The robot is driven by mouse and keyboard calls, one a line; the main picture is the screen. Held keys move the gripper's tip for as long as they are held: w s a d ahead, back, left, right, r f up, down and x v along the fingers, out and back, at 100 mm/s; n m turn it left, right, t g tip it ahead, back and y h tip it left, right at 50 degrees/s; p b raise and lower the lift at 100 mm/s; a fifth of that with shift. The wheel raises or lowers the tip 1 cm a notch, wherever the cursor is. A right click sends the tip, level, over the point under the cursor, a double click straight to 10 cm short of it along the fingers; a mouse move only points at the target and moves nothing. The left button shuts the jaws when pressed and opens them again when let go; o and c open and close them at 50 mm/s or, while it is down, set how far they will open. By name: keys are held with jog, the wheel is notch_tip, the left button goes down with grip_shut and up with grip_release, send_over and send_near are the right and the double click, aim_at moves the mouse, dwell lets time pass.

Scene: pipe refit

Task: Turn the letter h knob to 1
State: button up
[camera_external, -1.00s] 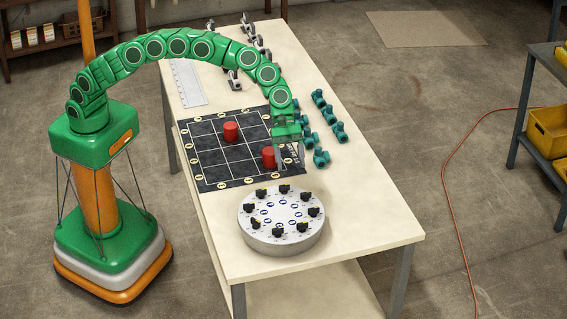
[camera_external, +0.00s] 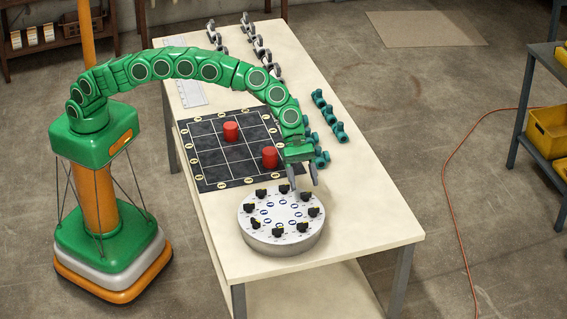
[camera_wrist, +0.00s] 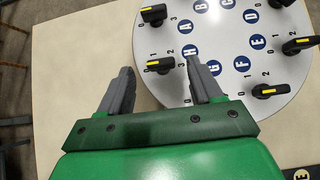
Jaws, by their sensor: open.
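The round white dial board (camera_external: 283,245) stands on the table with several black knobs around blue letter discs. The blue letter H (camera_wrist: 190,51) shows in the wrist view, and the black letter h knob (camera_wrist: 162,64) is just outside it. Its yellow mark lies toward the left, beside the printed 0. The same knob (camera_external: 306,197) appears at the board's upper right in the external view. My gripper (camera_wrist: 158,68) is open, its two fingers apart and the knob appearing between their tips. In the external view my gripper (camera_external: 303,187) hangs above the board's upper-right edge. Contact cannot be told.
Neighbouring knobs stand close: the A knob (camera_wrist: 153,13) and the F knob (camera_wrist: 270,90). The right finger hides part of the board near G. A black grid mat (camera_external: 205,165) with red cylinders and several teal parts (camera_external: 330,115) lie farther back. The table's front right is clear.

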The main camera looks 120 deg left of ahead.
aim_at(306, 192)
jog(key=shift+x, duration=0.95)
jog(key=shift+w+d+f, duration=0.2)
jog(key=shift+w+f, duration=0.05)
jog(key=shift+f, duration=0.2)
jog(key=shift+c, duration=0.3)
jog(key=c, duration=1)
